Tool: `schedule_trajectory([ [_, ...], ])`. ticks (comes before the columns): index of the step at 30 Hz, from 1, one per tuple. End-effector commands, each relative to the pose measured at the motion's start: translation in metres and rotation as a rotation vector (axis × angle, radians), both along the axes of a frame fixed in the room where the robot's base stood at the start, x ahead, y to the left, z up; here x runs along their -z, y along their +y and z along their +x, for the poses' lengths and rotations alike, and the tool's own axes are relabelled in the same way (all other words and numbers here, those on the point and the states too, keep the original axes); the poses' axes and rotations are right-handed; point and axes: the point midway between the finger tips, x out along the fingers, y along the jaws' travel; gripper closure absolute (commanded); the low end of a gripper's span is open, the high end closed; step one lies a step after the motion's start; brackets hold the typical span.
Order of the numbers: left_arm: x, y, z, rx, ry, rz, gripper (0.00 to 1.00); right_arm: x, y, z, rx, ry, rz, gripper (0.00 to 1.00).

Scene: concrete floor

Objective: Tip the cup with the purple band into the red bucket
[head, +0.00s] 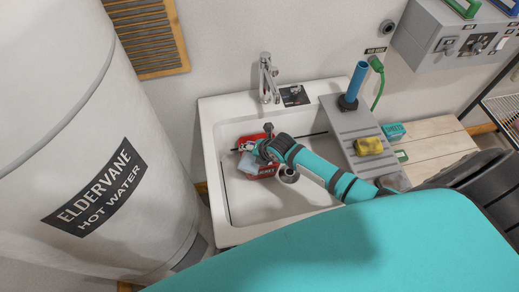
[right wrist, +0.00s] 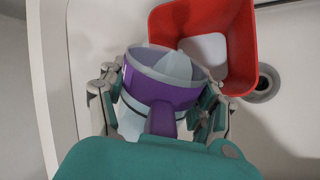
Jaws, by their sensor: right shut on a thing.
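The cup with the purple band (right wrist: 148,92) is in the right wrist view, between the fingers of my right gripper (right wrist: 160,100). The gripper is shut on it. The cup looks tilted toward the red bucket (right wrist: 245,60), its rim beside the bucket's near wall. Something pale shows inside the bucket. The cup shows there only as a pale shape (head: 247,164) at the bucket's left. My left gripper is not in view.
The white sink (head: 225,210) has a tap (head: 268,75) at its back and a drain (right wrist: 264,86) beside the bucket. A grey ribbed drainboard (head: 345,120) holds a blue cylinder (head: 356,82) and a yellow sponge (head: 369,145). A hot water tank (head: 70,120) stands left.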

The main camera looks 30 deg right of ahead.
Motion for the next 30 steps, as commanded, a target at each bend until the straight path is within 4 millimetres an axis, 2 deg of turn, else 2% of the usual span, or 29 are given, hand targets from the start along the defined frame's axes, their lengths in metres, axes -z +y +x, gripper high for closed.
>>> schedule_trajectory([
  [30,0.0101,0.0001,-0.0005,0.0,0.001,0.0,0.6,0.0058,-0.0066,0.0065,0.001,0.056,0.06,0.82],
])
